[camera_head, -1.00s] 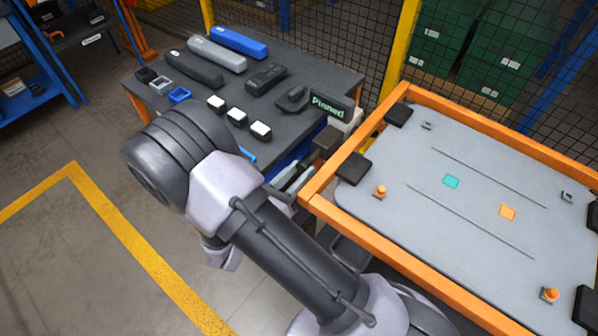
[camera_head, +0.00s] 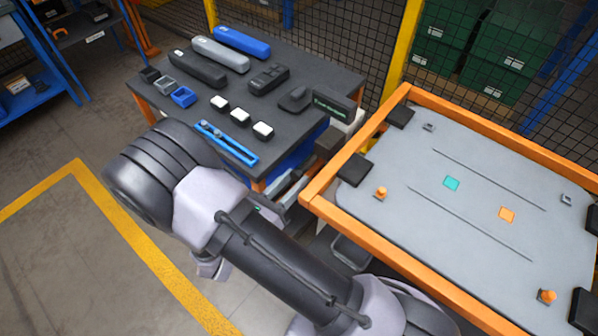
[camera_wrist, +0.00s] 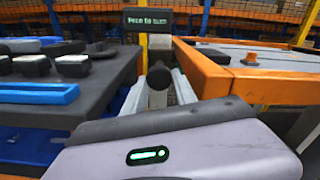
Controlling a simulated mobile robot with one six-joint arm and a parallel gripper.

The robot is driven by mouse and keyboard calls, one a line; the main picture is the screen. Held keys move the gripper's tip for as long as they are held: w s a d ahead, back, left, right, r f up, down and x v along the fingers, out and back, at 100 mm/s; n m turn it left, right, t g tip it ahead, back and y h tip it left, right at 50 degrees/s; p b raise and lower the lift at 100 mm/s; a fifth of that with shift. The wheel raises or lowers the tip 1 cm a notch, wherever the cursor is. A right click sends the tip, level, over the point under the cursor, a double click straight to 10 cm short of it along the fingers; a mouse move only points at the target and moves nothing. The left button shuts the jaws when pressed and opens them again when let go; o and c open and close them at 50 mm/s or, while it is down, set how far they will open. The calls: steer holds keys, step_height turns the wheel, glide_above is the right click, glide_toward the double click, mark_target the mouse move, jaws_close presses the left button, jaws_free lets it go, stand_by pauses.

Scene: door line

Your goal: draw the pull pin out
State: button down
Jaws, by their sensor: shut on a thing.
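A dark round knob (camera_wrist: 160,76), seemingly the head of the pull pin, is between the two pale fingers of my gripper (camera_wrist: 159,88) in the wrist view. My gripper is shut on it. The pin's shaft and its hole are hidden. In the head view my gripper (camera_head: 284,203) is partly hidden by my arm, in the gap between the dark table and the orange-framed fixture. A small display (camera_head: 333,106) shows green text; in the wrist view the display (camera_wrist: 148,21) seems to read "Free to turn".
The dark table (camera_head: 180,63) at left holds handles, small blocks and a blue tray (camera_head: 227,143). The orange frame (camera_head: 340,160) with a grey panel (camera_head: 470,165) stands close at right. Mesh fencing (camera_head: 395,60) is behind. Open floor (camera_head: 60,250) lies left.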

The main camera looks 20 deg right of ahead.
steer(key=c, duration=1.3)
jaws_free()
steer(key=shift+a, duration=0.1)
steer(key=shift+o, duration=0.2)
steer(key=shift+s, duration=0.1)
steer(key=shift+a, duration=0.1)
steer(key=p+v, duration=0.3)
steer(key=v, duration=1.4)
steer(key=shift+s+p, duration=0.15)
steer(key=shift+p, duration=0.25)
steer(key=shift+a, duration=0.1)
